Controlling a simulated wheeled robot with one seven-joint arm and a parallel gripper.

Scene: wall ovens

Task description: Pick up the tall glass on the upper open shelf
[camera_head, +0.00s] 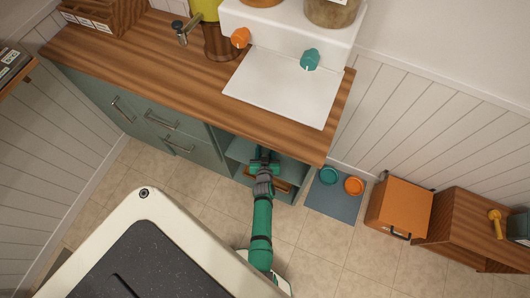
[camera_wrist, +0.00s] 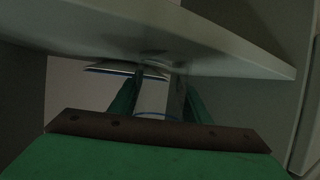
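In the wrist view, my gripper (camera_wrist: 158,75) reaches into a dim shelf space, its two green fingers apart. A pale, narrow thing (camera_wrist: 154,98) with a thin blue curved line shows between the fingers. It may be the tall glass, but its full outline is hidden. I cannot tell whether the fingers touch it. In the head view, my gripper (camera_head: 262,163) is at the open shelves (camera_head: 240,150) under the right part of the counter. No glass can be made out in the head view.
A pale board (camera_wrist: 230,50) runs close above my fingers. A blue-rimmed dish (camera_wrist: 105,70) lies behind the left finger. The wooden counter (camera_head: 150,55) overhangs the shelves. Two bowls on a mat (camera_head: 335,205) and an orange box (camera_head: 398,208) stand to the right.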

